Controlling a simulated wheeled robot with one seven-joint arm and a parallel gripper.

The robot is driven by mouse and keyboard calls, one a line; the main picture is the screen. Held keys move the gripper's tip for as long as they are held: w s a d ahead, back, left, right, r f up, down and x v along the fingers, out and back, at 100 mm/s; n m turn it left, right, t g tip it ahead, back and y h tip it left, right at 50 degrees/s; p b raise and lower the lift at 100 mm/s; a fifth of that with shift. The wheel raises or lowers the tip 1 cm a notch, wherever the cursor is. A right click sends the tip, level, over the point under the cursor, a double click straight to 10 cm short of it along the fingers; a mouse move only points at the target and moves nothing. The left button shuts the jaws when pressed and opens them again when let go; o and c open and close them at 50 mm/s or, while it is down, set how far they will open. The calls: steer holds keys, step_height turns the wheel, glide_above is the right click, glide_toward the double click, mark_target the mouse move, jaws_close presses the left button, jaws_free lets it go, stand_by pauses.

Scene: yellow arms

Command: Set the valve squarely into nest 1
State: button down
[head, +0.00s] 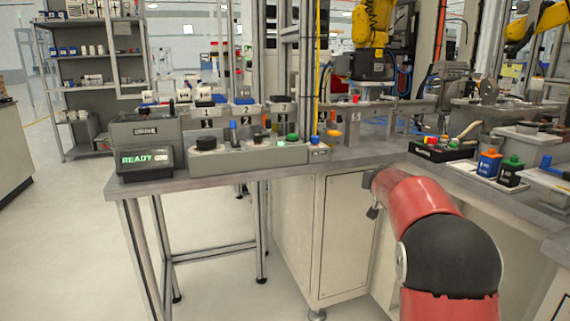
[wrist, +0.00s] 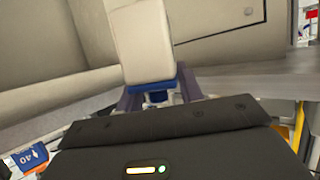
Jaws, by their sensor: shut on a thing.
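My gripper (wrist: 158,96) shows at the middle of the wrist view, its two grey-purple fingers shut on the valve (wrist: 141,45). The held piece has a pale beige block at its far end and a blue band with a white part between the fingers. Its lower part is hidden by my gripper body. In the head view my red arm reaches in from the lower right, and the held valve cannot be made out there. Plates marked 1 (head: 207,124), 2 (head: 246,123) and 3 (head: 283,119) stand at the back of the left bench, under small trays. I cannot tell clearly which spot is nest 1.
A grey console (head: 250,156) with a dark knob and coloured parts lies along the bench. A READY display (head: 145,160) stands at its left. Blue and green-topped bottles (head: 489,163) stand on the right bench. Open floor lies left of the bench.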

steer(key=s+a+f+n+y, duration=0.25)
steer(key=a+f, duration=0.45)
steer(key=f, duration=0.5)
steer(key=s+a+f+n+y, duration=0.2)
steer(key=a+f+n+y, duration=0.3)
steer(key=f, duration=0.8)
steer(key=s+f+m+h, duration=0.1)
steer(key=s+f, duration=0.3)
steer(key=s, duration=0.3)
steer(key=s+a+f+m+t+h, duration=0.1)
steer(key=s+f, duration=0.3)
steer(key=s, duration=0.4)
steer(key=shift+f+m+h, duration=0.35)
steer(key=shift+m+h, duration=0.1)
steer(key=shift+m, duration=0.3)
steer(key=shift+a, duration=0.1)
